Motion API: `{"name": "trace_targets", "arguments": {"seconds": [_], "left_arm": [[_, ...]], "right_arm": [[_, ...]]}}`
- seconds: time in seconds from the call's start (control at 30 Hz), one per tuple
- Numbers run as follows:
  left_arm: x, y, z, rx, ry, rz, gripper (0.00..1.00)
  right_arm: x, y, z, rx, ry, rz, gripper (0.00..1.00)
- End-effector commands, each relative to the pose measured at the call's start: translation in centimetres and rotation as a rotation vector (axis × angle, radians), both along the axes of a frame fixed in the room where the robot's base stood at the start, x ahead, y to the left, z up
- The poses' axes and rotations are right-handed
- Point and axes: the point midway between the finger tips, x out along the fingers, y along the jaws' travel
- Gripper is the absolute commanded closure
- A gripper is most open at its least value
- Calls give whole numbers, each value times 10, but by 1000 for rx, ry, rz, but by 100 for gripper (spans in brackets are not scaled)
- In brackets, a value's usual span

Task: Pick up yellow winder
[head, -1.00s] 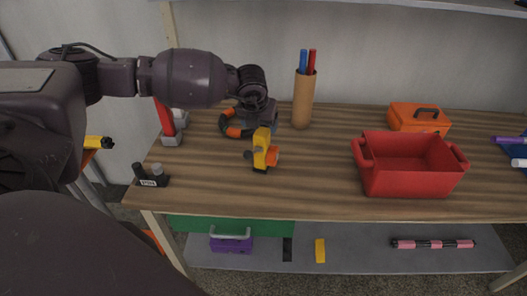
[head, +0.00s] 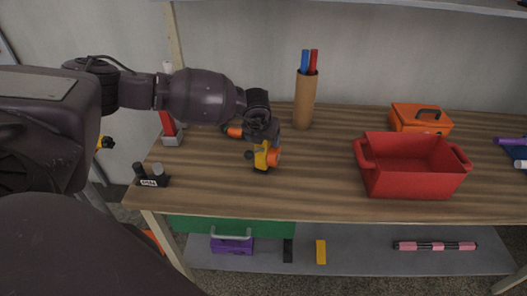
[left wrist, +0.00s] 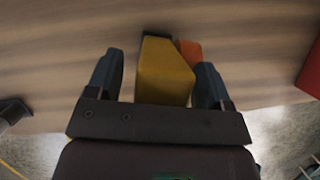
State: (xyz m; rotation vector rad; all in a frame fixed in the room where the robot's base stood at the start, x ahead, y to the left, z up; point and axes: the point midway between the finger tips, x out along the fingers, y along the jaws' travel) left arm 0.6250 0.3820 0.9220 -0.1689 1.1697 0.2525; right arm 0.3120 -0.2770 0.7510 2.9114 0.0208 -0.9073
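The yellow winder (head: 261,158), with an orange part on its side, stands on the wooden table left of centre. My left gripper (head: 264,142) is right above it, pointing down and hiding its upper part. In the left wrist view, the winder (left wrist: 163,72) lies between the two fingers of my left gripper (left wrist: 158,80). The fingers are open, with a visible gap between the left finger and the winder. The right finger is close to it; I cannot tell whether they touch. My right gripper is not in view.
A brown cylinder (head: 304,100) with blue and red sticks stands behind and right of the winder. An open red bin (head: 411,181) and an orange toolbox (head: 420,117) are farther right. An orange-black ring (head: 232,131) is partly hidden behind my gripper. Table between winder and bin is clear.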

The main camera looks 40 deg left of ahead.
Motion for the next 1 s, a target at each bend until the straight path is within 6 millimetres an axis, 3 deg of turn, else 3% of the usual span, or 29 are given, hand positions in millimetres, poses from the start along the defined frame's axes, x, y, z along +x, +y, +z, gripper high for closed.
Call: {"name": "trace_targets", "arguments": {"seconds": [0.03,0.4,0.77,1.0], "left_arm": [[0,0,0,0,0,0,33],[0,0,1,0,-1,0,88],[1,0,11,-1,-2,1,88],[1,0,57,0,-6,0,88]], "right_arm": [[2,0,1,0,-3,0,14],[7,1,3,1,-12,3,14],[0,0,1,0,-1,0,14],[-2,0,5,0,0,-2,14]]}}
